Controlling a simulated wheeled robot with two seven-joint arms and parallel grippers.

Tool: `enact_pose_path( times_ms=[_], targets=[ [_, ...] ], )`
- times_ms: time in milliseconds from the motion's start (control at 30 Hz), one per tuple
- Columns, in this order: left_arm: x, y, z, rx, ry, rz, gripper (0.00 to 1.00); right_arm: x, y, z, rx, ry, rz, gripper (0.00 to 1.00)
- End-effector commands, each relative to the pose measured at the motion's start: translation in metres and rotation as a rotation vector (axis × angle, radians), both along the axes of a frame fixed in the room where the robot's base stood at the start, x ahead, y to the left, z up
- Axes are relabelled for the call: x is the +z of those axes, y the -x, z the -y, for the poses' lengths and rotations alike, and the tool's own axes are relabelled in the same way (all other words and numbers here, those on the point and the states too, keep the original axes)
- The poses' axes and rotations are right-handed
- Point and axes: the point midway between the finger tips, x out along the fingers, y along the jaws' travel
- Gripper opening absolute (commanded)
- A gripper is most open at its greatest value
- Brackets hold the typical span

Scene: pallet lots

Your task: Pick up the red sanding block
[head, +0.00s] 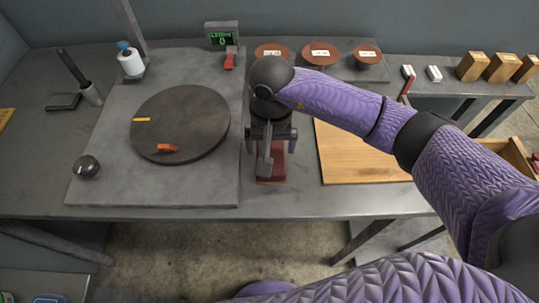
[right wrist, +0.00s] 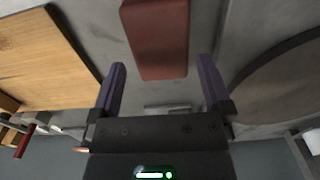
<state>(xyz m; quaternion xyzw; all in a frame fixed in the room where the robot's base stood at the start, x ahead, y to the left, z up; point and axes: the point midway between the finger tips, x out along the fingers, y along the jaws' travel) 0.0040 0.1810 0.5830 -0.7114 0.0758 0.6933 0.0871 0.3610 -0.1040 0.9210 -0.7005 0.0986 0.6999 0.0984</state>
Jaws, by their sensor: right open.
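The red sanding block (head: 279,168) lies on the grey bench between the turntable slab and a wooden board. In the head view my right gripper (head: 271,149) is above it and hides part of it. In the right wrist view the block (right wrist: 158,38) lies ahead of my right gripper (right wrist: 162,64), lined up between the two spread fingers. The fingers are open and empty. I cannot tell the exact height of the fingertips above the block. My left gripper is not in view.
A dark round turntable (head: 180,124) with a small orange-red piece (head: 167,148) on it is to the left. The wooden board (head: 360,155) is close on the right. Reddish round discs (head: 320,54) and a digital display (head: 222,37) stand behind.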

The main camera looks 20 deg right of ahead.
Motion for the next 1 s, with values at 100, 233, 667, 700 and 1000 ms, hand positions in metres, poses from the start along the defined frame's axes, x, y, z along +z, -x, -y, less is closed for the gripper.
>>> enact_pose_path(
  times_ms=[100, 233, 667, 700, 1000],
  targets=[
    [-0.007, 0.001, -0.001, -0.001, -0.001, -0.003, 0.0, -0.028, 0.003, -0.001, -0.001, -0.002, -0.006, 1.0],
    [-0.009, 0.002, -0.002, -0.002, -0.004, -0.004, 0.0, -0.039, 0.002, -0.001, -0.001, -0.001, -0.002, 1.0],
    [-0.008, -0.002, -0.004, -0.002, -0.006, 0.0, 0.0, -0.038, 0.002, 0.0, 0.0, 0.0, -0.001, 0.49],
    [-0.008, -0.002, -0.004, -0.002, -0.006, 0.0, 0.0, -0.038, 0.002, 0.0, 0.0, 0.0, -0.001, 0.41],
    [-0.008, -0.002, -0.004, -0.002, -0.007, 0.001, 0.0, -0.036, 0.001, 0.0, 0.0, 0.0, 0.0, 0.23]
  ],
)
